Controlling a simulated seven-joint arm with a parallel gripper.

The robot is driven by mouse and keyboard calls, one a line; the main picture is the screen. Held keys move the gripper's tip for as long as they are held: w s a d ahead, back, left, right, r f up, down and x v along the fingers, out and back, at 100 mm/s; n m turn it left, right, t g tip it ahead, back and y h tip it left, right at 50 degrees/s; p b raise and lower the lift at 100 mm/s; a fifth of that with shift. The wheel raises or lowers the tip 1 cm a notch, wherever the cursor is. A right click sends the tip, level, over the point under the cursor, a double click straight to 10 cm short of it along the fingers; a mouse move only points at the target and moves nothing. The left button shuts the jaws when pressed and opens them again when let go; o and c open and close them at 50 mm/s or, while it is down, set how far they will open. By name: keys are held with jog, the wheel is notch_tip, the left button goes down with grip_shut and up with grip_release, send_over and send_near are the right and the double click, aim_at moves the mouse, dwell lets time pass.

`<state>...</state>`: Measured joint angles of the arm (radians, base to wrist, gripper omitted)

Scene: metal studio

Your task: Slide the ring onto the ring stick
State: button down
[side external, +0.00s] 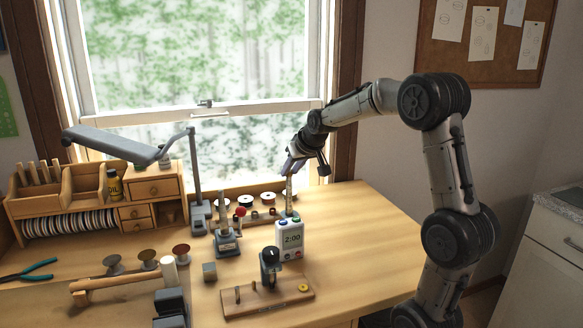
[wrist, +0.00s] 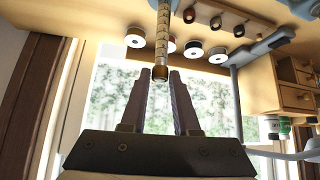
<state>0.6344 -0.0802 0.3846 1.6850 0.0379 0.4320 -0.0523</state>
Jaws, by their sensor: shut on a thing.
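The ring stick (side external: 289,193), a slim tapered rod with dark marks, stands upright near the back of the bench. In the wrist view the stick (wrist: 168,40) comes down from the top edge, its thin end between my fingertips. My gripper (wrist: 159,73) has its two fingers either side of a small brown-gold band, the ring (wrist: 159,74), at the stick's end. Whether the tip passes through the ring or only lines up with it, I cannot tell. In the side view my gripper (side external: 290,167) is right at the stick's top, and the ring is too small to make out.
Several spools (side external: 245,200) lie behind and left. A lamp (side external: 195,180) and wooden organiser (side external: 95,195) are further left. The bench's right side (side external: 370,220) is clear.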

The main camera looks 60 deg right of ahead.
jog(key=shift+f, duration=0.1)
jog(key=c, duration=0.6)
grip_release()
jog(key=v, duration=1.3)
jog(key=shift+s+a+r, duration=0.1)
jog(key=shift+s+r, duration=0.1)
jog(key=shift+r, duration=0.15)
jog(key=shift+w+a, duration=0.1)
